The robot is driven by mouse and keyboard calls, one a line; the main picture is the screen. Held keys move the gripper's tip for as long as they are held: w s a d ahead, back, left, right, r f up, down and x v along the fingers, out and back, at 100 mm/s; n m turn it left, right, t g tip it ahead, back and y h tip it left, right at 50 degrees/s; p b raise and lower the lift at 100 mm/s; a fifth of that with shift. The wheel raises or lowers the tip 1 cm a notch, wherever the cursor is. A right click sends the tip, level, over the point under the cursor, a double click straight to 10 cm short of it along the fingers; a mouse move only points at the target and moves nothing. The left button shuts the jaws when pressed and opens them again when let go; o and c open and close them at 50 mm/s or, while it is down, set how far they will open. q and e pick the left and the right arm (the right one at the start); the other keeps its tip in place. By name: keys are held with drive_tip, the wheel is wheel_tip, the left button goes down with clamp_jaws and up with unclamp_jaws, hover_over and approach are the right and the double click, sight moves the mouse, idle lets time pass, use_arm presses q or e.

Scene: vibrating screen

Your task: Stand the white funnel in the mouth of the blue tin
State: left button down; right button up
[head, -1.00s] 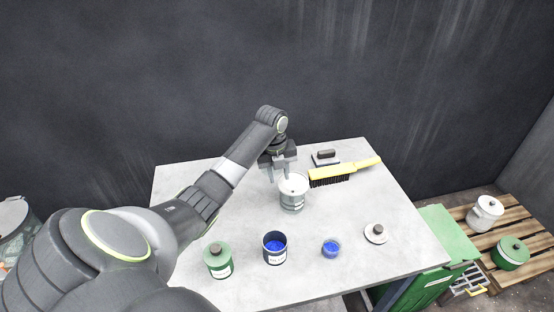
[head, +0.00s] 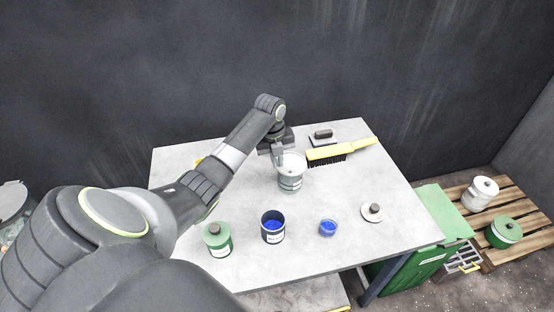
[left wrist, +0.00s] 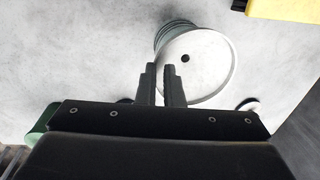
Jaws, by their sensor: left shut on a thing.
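The white funnel (head: 292,162) sits at the top of a grey tin (head: 290,183) near the table's middle. The left wrist view shows the funnel (left wrist: 208,62) from above as a round white dish with a small dark hole. My left gripper (head: 280,158) is shut on the funnel's near rim; its fingertips (left wrist: 162,70) also show in the left wrist view. Whether the spout is still inside the grey tin is hidden. The blue tin (head: 272,233) stands upright nearer the front, dark outside, bright blue inside, with a pale label. My right gripper is out of view.
A green lidded tin (head: 217,243) stands left of the blue tin, a small blue pot (head: 328,228) right of it. A white lid (head: 371,211) lies further right. A yellow brush (head: 335,152) and a dark-handled block (head: 323,137) lie behind. The table (head: 180,258) is bare between them.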

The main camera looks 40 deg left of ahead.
use_arm(q)
wheel_tip(320, 180, up, 9)
drive_tip(key=p, duration=0.8)
drive_tip(key=shift+p, duration=0.3)
idle(0.3)
